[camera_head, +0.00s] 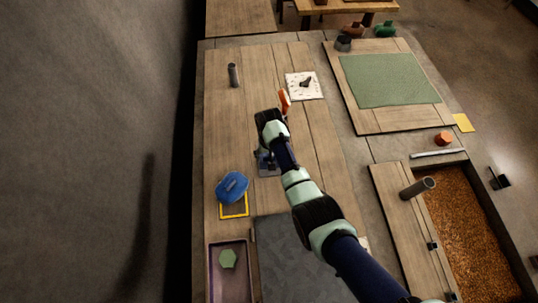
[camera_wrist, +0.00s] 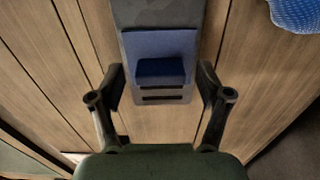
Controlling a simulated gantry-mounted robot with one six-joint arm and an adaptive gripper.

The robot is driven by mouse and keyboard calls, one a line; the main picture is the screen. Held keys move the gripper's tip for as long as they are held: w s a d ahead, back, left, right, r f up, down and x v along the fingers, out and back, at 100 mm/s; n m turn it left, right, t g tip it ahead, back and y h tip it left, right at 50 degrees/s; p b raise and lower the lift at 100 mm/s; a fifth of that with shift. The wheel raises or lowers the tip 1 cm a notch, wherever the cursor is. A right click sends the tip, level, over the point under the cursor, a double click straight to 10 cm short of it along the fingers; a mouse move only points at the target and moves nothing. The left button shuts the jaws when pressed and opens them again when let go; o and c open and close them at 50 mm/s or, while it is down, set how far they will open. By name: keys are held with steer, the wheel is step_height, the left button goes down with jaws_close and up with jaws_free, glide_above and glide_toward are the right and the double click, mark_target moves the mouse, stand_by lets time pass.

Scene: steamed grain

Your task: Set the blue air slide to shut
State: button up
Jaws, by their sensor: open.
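The blue air slide (camera_wrist: 160,50) lies flat on the wooden table in the wrist view. It is a blue plate with a darker blue raised block (camera_wrist: 160,72) and dark slots below it. In the head view the slide (camera_head: 267,165) shows only partly beside my arm. My gripper (camera_wrist: 160,92) is open and empty, with one finger on each side of the slide. The block lies between the fingers in the picture; I cannot tell the height gap or any touch. I cannot tell whether the slide stands at shut.
A blue textured object (camera_head: 232,186) lies by a yellow-edged frame (camera_head: 234,214). A white card (camera_head: 314,91) bears a dark piece. An orange item (camera_head: 284,99) is near my wrist, and a dark cylinder (camera_head: 233,75) stands at the far left. Bare wood lies around the slide.

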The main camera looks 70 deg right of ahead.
steer(key=shift+f, duration=0.4)
steer(key=shift+c, duration=0.2)
